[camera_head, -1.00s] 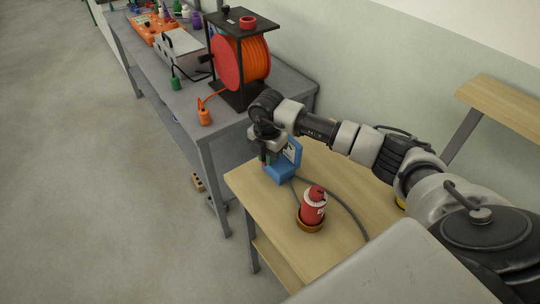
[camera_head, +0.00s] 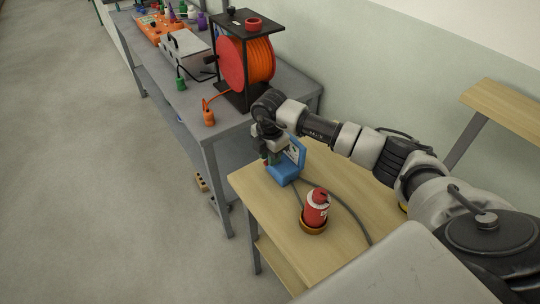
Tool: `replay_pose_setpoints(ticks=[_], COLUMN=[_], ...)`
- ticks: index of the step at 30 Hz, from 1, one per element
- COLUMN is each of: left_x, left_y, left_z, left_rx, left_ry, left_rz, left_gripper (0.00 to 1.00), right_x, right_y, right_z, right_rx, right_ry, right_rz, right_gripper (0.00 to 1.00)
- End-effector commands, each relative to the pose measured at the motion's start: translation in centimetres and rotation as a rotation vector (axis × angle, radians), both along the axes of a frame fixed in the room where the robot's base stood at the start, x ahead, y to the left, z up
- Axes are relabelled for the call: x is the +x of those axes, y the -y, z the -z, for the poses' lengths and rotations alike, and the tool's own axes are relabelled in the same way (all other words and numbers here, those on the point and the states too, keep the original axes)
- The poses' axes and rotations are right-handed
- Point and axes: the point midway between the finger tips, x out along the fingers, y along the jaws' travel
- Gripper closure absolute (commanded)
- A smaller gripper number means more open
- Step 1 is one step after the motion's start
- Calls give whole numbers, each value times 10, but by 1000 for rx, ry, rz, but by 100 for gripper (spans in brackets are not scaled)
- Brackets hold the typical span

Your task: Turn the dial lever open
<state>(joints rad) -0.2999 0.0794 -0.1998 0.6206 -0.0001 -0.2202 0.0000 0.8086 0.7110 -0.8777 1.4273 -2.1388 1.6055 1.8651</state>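A blue device with a white dial face (camera_head: 294,150) stands near the far left corner of the wooden table (camera_head: 270,210). Its blue base (camera_head: 284,174) shows below my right gripper (camera_head: 268,160). My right arm reaches in from the right, and its gripper points down right at the device's left side. The fingers are small and partly hidden by the wrist, so I cannot tell whether they are open or touching the lever. The lever itself is not clearly visible. My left gripper is not in view.
A red and white canister (camera_head: 315,208) stands in a brown ring on the wooden table, with a grey hose behind it. A grey bench (camera_head: 190,97) beyond holds an orange cable reel (camera_head: 258,60) and a metal box (camera_head: 185,47). A wooden shelf (camera_head: 505,107) is at the right.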

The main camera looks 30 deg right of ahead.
Motion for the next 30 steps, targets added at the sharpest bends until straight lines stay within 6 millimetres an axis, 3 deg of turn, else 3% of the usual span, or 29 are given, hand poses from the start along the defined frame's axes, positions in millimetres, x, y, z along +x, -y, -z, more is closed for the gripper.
replay_pose_setpoints(ticks=[11,24,30], left_x=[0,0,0], left_y=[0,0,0], left_z=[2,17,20], left_rx=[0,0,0], left_ry=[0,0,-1], left_rz=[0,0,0], left_gripper=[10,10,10], right_x=[-1,0,-1], right_y=[0,0,0], right_z=[-4,-84,-104], right_rx=[1,-1,0], right_ry=[-2,1,0], right_rz=[-2,-1,-1], right_gripper=[73,73,73])
